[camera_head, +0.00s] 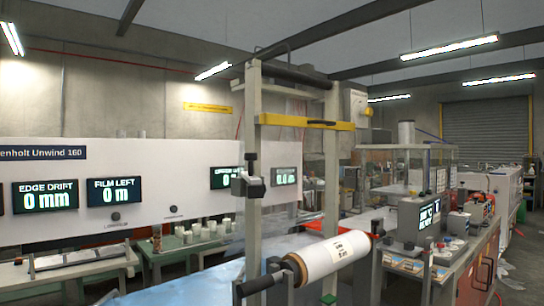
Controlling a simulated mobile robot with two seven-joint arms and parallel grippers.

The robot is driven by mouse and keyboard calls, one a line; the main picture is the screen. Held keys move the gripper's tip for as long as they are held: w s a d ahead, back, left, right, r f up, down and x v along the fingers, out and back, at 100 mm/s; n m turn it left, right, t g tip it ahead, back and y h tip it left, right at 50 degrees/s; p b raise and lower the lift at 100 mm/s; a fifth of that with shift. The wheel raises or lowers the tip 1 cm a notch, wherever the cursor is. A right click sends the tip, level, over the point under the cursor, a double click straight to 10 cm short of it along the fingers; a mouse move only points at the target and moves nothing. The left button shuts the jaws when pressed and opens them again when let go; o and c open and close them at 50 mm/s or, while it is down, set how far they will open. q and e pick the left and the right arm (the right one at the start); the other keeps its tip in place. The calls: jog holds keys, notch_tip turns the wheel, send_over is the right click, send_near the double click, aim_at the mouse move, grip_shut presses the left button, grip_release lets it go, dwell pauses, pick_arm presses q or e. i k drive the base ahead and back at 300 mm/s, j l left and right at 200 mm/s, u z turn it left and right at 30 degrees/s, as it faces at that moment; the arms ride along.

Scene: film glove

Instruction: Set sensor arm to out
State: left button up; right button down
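A tall grey frame of two posts (331,160) stands in the middle of the head view. A small grey box on a dark bracket (250,187) sits at its left post; it may be the sensor arm, but I cannot tell for sure or read its position. A yellow crossbar (285,121) with a dark handle at its right end spans the posts. A white film roll (334,254) on a dark shaft lies low in front. Neither of my grippers is in view.
A white panel with lit displays (115,192) stands at the left, one reading EDGE DRIFT 0 mm. Green tables (185,248) stand below it. A bench with a dark display box (416,217) is at the right. Open floor (522,255) shows at the far right.

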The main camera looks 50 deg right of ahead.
aim_at(254, 187)
jog(key=l, duration=0.4)
jog(key=k+l+u, duration=0.1)
jog(key=l, duration=0.25)
jog(key=k+l, duration=0.15)
jog(key=l, duration=0.25)
jog(key=l+u, duration=0.1)
jog(key=l, duration=0.25)
jog(key=k, duration=0.05)
